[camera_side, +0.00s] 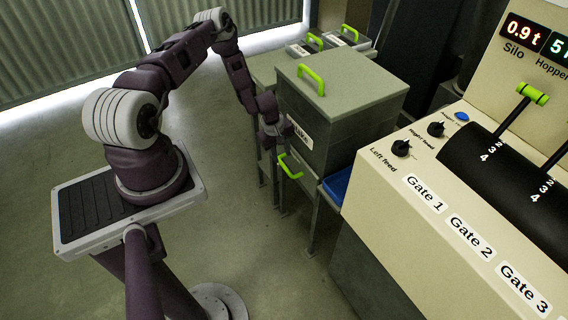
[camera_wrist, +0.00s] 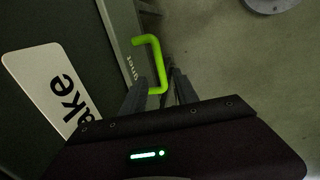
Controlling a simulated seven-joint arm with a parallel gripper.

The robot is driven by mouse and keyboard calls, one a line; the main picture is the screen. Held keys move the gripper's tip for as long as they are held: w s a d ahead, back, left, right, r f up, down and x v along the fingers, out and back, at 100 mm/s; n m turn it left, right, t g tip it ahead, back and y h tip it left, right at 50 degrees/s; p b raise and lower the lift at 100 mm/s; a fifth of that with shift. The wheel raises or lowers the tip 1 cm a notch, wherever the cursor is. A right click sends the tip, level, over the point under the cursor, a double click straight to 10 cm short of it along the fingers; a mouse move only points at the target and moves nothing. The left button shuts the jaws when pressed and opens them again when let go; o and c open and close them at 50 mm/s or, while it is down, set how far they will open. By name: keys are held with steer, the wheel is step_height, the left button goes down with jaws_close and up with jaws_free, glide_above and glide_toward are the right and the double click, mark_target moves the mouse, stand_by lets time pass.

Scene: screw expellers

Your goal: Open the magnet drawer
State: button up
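The magnet drawer's bright green handle (camera_side: 290,166) is low on the front of the grey box, below a white label. My gripper (camera_side: 278,128) is in front of the box, above the handle in the side view. In the wrist view the two dark fingers of my gripper (camera_wrist: 160,88) are apart, with the near end of the handle showing between them. I cannot tell whether they touch it. The drawer looks closed, though its edges are hard to see.
The grey box (camera_side: 345,115) has a lid with a green handle (camera_side: 311,79). Smaller units with green handles (camera_side: 347,33) stand behind it. A blue tray (camera_side: 337,185) lies beside it. A control console (camera_side: 400,215) stands right.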

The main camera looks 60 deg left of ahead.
mark_target(285, 166)
steer(key=f, duration=0.3)
steer(key=w+f, duration=0.1)
steer(key=f, duration=0.2)
steer(key=shift+w+f, duration=0.1)
steer(key=shift+f, duration=0.05)
jaws_close()
stand_by(1.1)
